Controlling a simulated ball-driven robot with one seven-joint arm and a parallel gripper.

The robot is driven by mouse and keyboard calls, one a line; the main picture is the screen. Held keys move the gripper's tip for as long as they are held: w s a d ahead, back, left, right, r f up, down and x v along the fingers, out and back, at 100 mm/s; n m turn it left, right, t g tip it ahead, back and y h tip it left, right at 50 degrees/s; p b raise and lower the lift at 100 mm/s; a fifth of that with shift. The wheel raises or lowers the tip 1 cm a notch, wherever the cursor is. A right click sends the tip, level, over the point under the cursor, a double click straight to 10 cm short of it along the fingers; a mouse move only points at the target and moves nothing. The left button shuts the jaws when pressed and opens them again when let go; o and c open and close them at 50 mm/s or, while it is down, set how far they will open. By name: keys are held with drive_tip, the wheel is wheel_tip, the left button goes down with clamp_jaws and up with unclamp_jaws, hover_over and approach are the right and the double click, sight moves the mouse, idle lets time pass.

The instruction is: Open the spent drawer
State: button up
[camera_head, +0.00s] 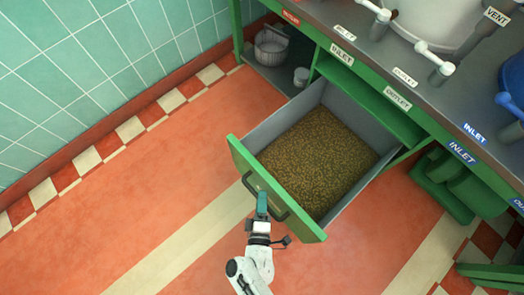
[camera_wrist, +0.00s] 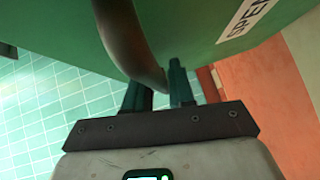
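The spent drawer (camera_head: 309,228) is a green-fronted drawer under the counter. It stands pulled well out, and its grey box holds brown grain (camera_head: 318,155). Its dark curved handle (camera_head: 249,182) is on the front face. A white label (camera_wrist: 245,20) reading "SPEN" is partly visible on the green front.
An open cupboard bay left of the drawer holds a metal basket (camera_head: 271,48) and a small pale pot (camera_head: 301,76). A green object (camera_head: 445,185) sits right of the drawer. Vessels and taps stand on the counter (camera_head: 370,55). The red floor (camera_head: 150,215) to the left is clear.

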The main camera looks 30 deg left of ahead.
drive_tip(key=shift+o, duration=1.4)
drive_tip(key=p+v, duration=0.2)
drive_tip(key=v, duration=0.8)
drive_tip(key=shift+s, duration=0.35)
drive_tip(key=shift+d+r, duration=0.1)
drive_tip(key=shift+d, duration=0.05)
